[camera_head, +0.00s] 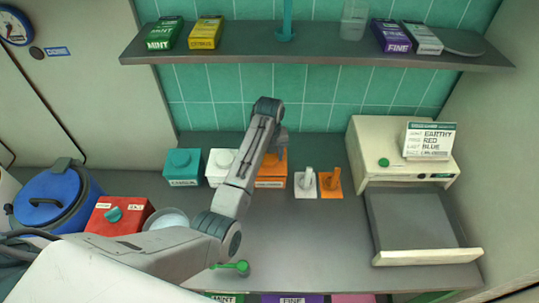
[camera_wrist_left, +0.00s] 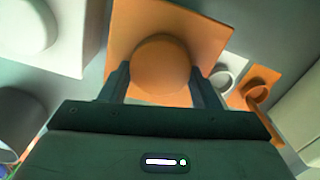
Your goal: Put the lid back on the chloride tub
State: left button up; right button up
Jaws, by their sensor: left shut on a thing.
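An orange tub (camera_head: 270,183) stands at the back of the counter, right of a white tub (camera_head: 219,166) and a teal tub (camera_head: 182,166). The labels are too small to read surely, so I cannot tell which one is chloride. My left gripper (camera_head: 276,150) is above the orange tub, partly hidden by my arm. In the left wrist view my left gripper (camera_wrist_left: 161,75) is shut on a round orange knob (camera_wrist_left: 162,68) over a square orange surface (camera_wrist_left: 135,18). I cannot tell whether this lid is seated or raised. My right gripper is not in view.
A white holder (camera_head: 304,185) and an orange holder (camera_head: 330,183) stand close right of the orange tub. A cream machine (camera_head: 376,140) with a grey tray (camera_head: 410,222) is further right. A red box (camera_head: 120,215) and blue-lidded pot (camera_head: 50,192) are left. A shelf (camera_head: 300,57) hangs above.

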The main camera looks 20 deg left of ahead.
pick_arm(q)
jog(key=shift+f, duration=0.5)
dwell(0.9)
jog(key=o, duration=1.1)
jog(key=shift+c, duration=0.2)
jog(key=shift+r, duration=0.1)
